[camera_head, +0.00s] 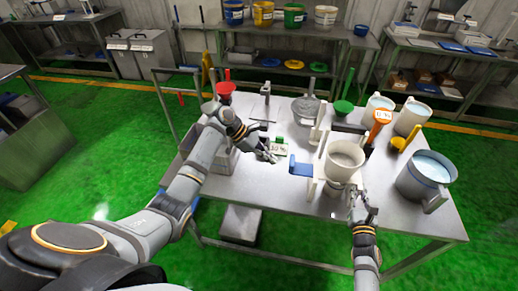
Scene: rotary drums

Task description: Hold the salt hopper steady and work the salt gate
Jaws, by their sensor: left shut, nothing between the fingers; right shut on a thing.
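The salt hopper appears to be the cream, open-topped vessel (345,156) on the right half of the steel table (262,187). A blue tab (300,167), which looks like the salt gate's handle, sticks out to its left. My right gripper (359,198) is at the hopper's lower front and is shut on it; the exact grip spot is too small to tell. My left gripper (270,157) is shut and empty, left of the blue tab and apart from it.
A grey pitcher (425,178) and white-filled tubs (411,117) stand right of the hopper. The table's front left is clear.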

